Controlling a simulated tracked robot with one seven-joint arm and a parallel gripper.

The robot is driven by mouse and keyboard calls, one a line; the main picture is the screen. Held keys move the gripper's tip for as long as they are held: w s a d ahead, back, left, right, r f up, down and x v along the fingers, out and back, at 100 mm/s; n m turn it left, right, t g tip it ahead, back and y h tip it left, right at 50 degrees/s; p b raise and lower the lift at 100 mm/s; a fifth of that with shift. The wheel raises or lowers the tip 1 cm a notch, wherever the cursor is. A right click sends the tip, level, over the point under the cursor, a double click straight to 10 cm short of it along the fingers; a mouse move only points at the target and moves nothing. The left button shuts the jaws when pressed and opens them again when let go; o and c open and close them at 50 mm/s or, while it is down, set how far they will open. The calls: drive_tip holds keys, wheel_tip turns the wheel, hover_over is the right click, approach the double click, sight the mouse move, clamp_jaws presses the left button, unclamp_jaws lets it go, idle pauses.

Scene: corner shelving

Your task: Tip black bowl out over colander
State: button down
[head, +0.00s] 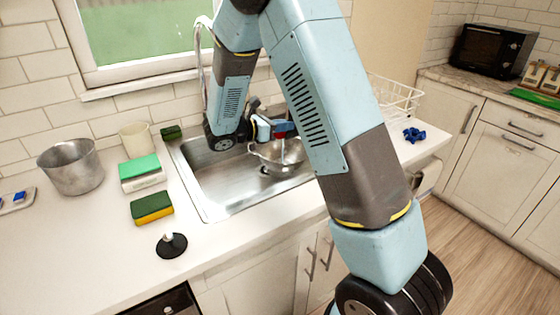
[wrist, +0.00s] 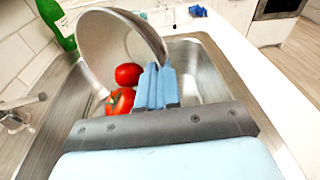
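My gripper (head: 268,132) is over the sink. In the wrist view its blue fingers (wrist: 158,85) are close together at the right rim of a tilted grey bowl (wrist: 108,35) and appear shut on that rim. The bowl's opening faces the wrist camera. One red tomato (wrist: 128,74) shows inside it, and another tomato (wrist: 120,101) shows at its lower edge. In the head view a grey metal vessel (head: 280,158) shows at the gripper, partly hidden by my arm. I cannot tell whether it is the bowl or the colander. No clearly black bowl shows.
The steel sink (head: 205,185) has bare floor at its left. Sponges (head: 152,207), a metal pot (head: 70,168), a cream cup (head: 135,139) and a black lid (head: 172,246) stand on the left counter. The faucet (head: 202,75) rises behind; a white rack (head: 398,98) is at right.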

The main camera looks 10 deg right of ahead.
drive_tip(key=s+d+f+m+y+b, duration=0.1)
drive_tip(key=s+d+m+y+b, duration=0.1)
drive_tip(key=d+y, duration=0.4)
drive_tip(key=s+d+f+m+t+y+b, duration=0.1)
drive_tip(key=s+d+f+m+y+b, duration=0.1)
drive_tip(key=d+y, duration=0.5)
drive_tip(key=shift+d+m, duration=0.4)
drive_tip(key=shift+d, duration=0.1)
idle(1.2)
drive_tip(key=shift+s+d+f+t+y+b, duration=0.1)
drive_tip(key=shift+d+f+t+y+b, duration=0.2)
drive_tip(key=shift+d+f+y+b, duration=0.55)
idle(0.3)
